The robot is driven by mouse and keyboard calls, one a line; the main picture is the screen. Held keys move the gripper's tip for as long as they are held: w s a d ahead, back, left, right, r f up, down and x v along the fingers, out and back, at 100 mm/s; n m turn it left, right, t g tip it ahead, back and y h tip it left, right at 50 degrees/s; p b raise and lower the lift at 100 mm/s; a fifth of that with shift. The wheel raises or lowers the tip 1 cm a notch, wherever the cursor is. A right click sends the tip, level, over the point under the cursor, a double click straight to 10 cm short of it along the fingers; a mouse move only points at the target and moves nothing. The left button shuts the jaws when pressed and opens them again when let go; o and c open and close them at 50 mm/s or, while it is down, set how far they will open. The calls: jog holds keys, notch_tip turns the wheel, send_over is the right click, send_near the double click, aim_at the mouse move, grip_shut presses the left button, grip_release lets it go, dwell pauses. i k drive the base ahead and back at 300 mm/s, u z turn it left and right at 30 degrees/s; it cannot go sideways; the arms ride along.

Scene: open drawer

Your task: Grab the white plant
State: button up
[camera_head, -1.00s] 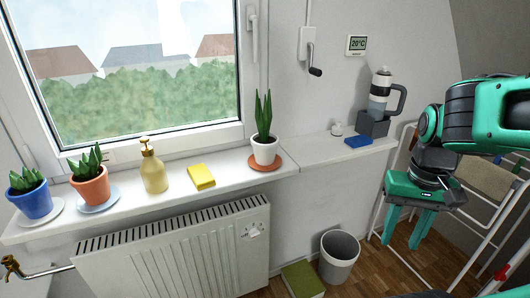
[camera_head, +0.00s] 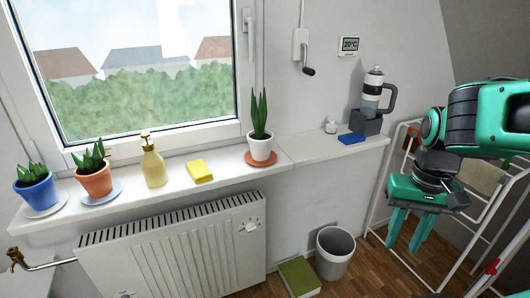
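The white plant is a tall spiky green plant in a white pot (camera_head: 261,148). It stands upright on a terracotta saucer (camera_head: 261,159) on the windowsill, right of the window. My gripper (camera_head: 408,230) hangs at the right of the view, fingers pointing down. Its two green fingers are apart with nothing seen between them. It is well to the right of the white plant and lower in the picture, in front of a drying rack.
The windowsill (camera_head: 222,182) also holds a yellow sponge (camera_head: 200,171), a soap bottle (camera_head: 154,165), an orange pot (camera_head: 94,182) and a blue pot (camera_head: 37,192). A blue sponge (camera_head: 351,139) and a blender-like device (camera_head: 371,105) stand right. A radiator (camera_head: 175,250) and bin (camera_head: 334,254) are below.

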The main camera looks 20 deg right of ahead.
aim_at(260, 140)
jog(key=z, duration=0.05)
jog(key=k, duration=0.35)
jog(key=z, duration=0.7)
jog(key=i, duration=0.75)
jog(key=z, duration=0.1)
